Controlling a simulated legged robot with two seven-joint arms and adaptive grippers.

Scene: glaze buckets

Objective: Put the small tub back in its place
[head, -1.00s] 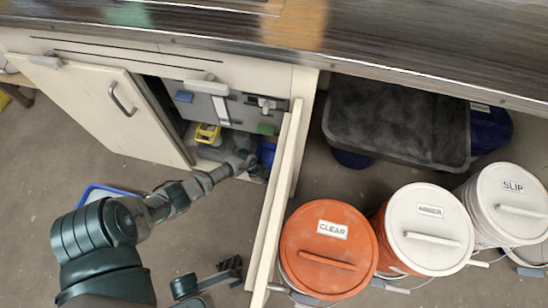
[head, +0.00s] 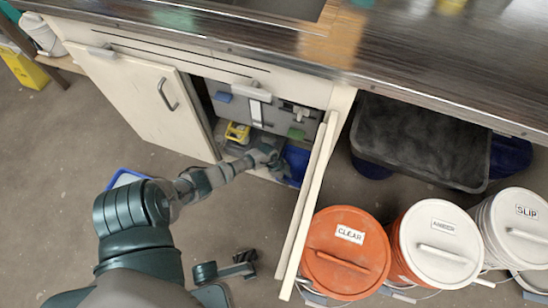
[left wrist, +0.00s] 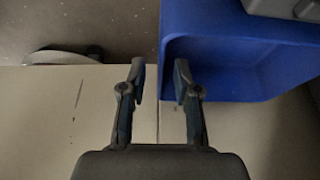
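A small blue tub (head: 297,160) is inside the open cabinet, behind the right door. It also fills the upper right of the left wrist view (left wrist: 235,72). My left gripper (head: 279,168) reaches into the cabinet at the tub's left side. Another blue-rimmed tub (head: 124,178) is on the floor, partly hidden by my left arm.
The open right door (head: 307,205) stands close beside my left gripper. A yellow object (head: 237,132) is in the cabinet. An orange CLEAR bucket (head: 345,252), an AMBER bucket (head: 440,245) and a SLIP bucket (head: 520,225) stand right. A dark bin (head: 420,140) sits under the counter.

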